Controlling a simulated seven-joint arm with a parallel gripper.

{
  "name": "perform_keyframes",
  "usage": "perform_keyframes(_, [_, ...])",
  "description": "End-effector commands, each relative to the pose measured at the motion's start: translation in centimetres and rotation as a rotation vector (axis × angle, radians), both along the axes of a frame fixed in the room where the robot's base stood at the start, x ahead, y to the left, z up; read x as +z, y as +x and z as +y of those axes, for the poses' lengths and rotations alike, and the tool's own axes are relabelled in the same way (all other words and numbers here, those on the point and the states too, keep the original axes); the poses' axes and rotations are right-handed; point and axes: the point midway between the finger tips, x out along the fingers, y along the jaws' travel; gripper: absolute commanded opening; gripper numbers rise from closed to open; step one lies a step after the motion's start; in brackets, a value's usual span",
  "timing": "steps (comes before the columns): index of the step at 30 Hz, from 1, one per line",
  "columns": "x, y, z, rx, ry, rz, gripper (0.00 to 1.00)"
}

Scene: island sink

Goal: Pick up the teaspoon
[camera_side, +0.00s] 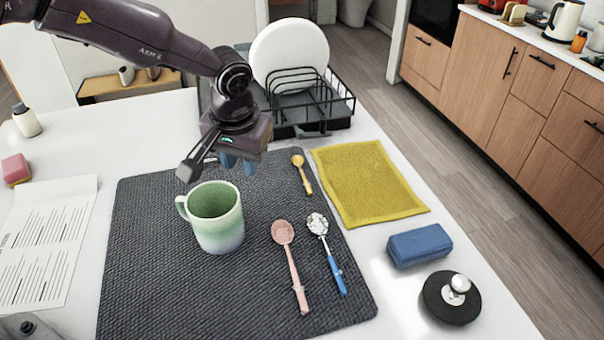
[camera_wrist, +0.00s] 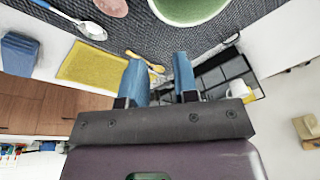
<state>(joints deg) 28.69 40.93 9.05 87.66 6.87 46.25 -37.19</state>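Three spoons lie on the dark woven mat (camera_side: 150,290). The smallest is a yellow spoon (camera_side: 303,173) near the mat's back right corner; it also shows in the wrist view (camera_wrist: 147,62), partly behind a finger. A pink spoon (camera_side: 290,265) and a blue-handled spoon with a pale, shiny bowl (camera_side: 330,257) lie nearer the front. The pictures do not label which is the teaspoon. My gripper (camera_side: 239,162) hangs above the mat, left of the yellow spoon and behind the mug. Its blue fingers (camera_wrist: 160,78) are apart with nothing held between them.
A green-and-white mug (camera_side: 218,222) stands on the mat in front of my gripper. A black dish rack (camera_side: 312,112) with white plates (camera_side: 290,55) is behind.

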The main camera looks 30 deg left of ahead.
Motion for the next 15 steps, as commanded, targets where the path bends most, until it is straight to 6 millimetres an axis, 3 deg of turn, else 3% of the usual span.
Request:
perform_keyframes(1, [-1.9, 1.1, -1.2, 0.032, 0.011, -0.015, 0.28])
perform_keyframes(3, [-3.8, 2.6, -2.6, 0.092, 0.014, -0.053, 0.28])
perform_keyframes(7, [-6.3, 5.5, -4.9, 0.225, -0.013, -0.150, 0.28])
perform_keyframes(9, [-6.2, 7.2, -5.7, 0.312, -0.050, -0.215, 0.28])
perform_keyframes(12, [-4.3, 9.0, -6.6, 0.421, -0.120, -0.294, 0.28])
perform_keyframes(15, [-3.9, 9.3, -6.8, 0.503, -0.155, -0.320, 0.28])
